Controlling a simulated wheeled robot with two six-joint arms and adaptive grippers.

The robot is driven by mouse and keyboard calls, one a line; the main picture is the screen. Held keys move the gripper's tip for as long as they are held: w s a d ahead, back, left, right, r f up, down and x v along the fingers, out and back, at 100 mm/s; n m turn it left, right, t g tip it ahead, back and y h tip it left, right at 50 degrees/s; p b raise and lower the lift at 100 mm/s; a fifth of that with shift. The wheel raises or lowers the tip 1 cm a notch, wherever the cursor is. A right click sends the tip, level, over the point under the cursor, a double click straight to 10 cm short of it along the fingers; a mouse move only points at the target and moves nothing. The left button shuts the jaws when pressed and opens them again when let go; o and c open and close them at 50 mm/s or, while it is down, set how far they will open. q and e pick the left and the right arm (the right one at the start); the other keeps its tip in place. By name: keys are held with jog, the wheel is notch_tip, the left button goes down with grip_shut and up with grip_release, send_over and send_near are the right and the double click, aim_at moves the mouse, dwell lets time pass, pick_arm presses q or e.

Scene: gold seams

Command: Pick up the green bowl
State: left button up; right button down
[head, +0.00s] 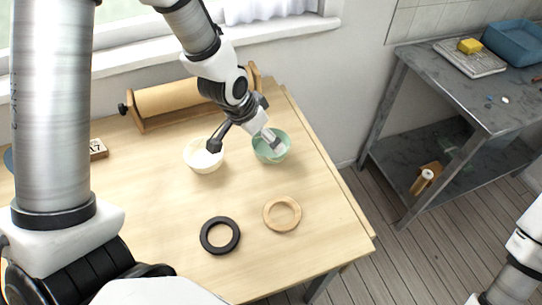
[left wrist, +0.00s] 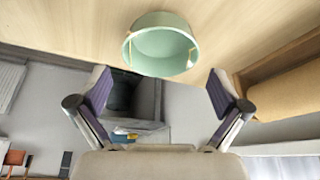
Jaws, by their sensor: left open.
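The green bowl (head: 265,156) stands on the wooden table near its right back edge. It also shows in the left wrist view (left wrist: 160,48), at the top middle, with its hollow in sight. My left gripper (head: 244,144) is open and empty. In the left wrist view its two fingertips (left wrist: 159,88) stand wide apart to either side, below the bowl in the picture and apart from it. In the head view one finger overlaps the green bowl and hides part of it. My right gripper is out of view.
A cream bowl (head: 203,161) stands just left, near the other finger. A black ring (head: 220,250) and a wooden ring (head: 269,222) lie toward the front. A wooden roller (head: 172,102) is behind. A grey metal bench (head: 450,75) stands at right.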

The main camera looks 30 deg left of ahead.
aim_at(271, 151)
pick_arm(q)
jog(key=p+x, duration=0.1)
jog(key=x, duration=0.7)
jog(key=shift+w+f, duration=0.1)
jog(key=c, duration=0.9)
